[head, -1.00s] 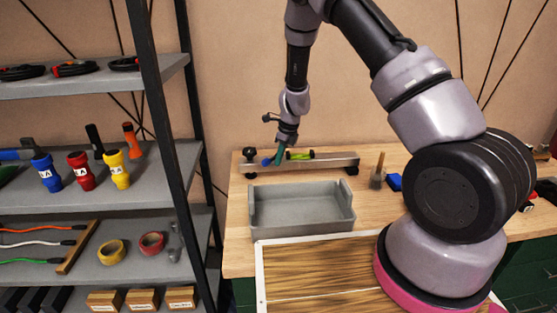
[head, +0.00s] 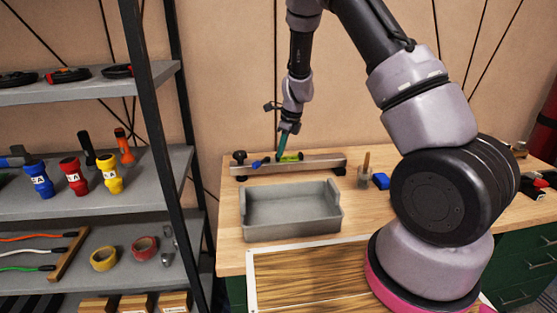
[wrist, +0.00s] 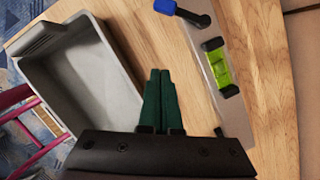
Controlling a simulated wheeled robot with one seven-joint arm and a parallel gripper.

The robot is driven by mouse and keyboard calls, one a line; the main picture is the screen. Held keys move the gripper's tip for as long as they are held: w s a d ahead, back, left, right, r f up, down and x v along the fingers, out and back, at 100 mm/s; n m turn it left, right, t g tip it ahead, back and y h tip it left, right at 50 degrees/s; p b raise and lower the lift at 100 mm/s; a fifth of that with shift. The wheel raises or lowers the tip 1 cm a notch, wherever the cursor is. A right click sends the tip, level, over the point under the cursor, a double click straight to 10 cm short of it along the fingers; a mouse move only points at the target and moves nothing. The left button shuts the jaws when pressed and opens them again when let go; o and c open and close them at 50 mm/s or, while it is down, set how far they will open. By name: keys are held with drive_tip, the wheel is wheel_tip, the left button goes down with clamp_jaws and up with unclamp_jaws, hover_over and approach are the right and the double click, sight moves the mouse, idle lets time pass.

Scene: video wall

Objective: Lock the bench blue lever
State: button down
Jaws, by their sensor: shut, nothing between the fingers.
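The blue lever (head: 260,163) sits on the left part of a metal rail (head: 323,164) at the back of the workbench in the head view. In the wrist view its blue tip (wrist: 165,6) and black arm show at the top, pointing left off the rail. A bright green level vial (wrist: 217,67) is set in the rail beside it. My gripper (head: 280,158) has dark green fingers and is just right of the lever in the head view. In the wrist view my gripper (wrist: 161,74) is shut and empty, with bare bench between its tips and the lever.
A grey open tray (head: 290,231) stands in front of the rail. A black knob (head: 239,157) is at the rail's left end. A brush pot (head: 364,178) and a blue block (head: 381,181) lie to the right. A shelf (head: 150,158) with torches and tape stands at the left.

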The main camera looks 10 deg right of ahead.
drive_tip(key=shift+v, duration=1.75)
drive_tip(key=shift+s+a, duration=0.1)
drive_tip(key=s+d+r+n+t+y, duration=0.1)
drive_tip(key=s+d+r+n, duration=0.2)
drive_tip(key=r, duration=0.5)
drive_tip(key=s+r+n+t, duration=0.1)
drive_tip(key=s+r+n, duration=0.2)
drive_tip(key=s+r, duration=0.35)
drive_tip(key=s+d+r+n+y, duration=0.15)
drive_tip(key=r+n, duration=0.25)
drive_tip(key=r, duration=0.5)
drive_tip(key=s+d+r+n+t+h, duration=0.1)
drive_tip(key=s+d+r+n, duration=0.1)
drive_tip(key=s, duration=0.4)
drive_tip(key=s+d+r+n+t+h, duration=0.1)
drive_tip(key=s+r+n, duration=0.2)
drive_tip(key=s, duration=0.3)
drive_tip(key=s+d+r+n+t+h, duration=0.1)
drive_tip(key=s+d+r+n, duration=0.1)
drive_tip(key=s+n, duration=0.3)
drive_tip(key=shift+s+d+r+t, duration=0.4)
drive_tip(key=shift+s+r, duration=0.25)
drive_tip(key=shift+s, duration=0.45)
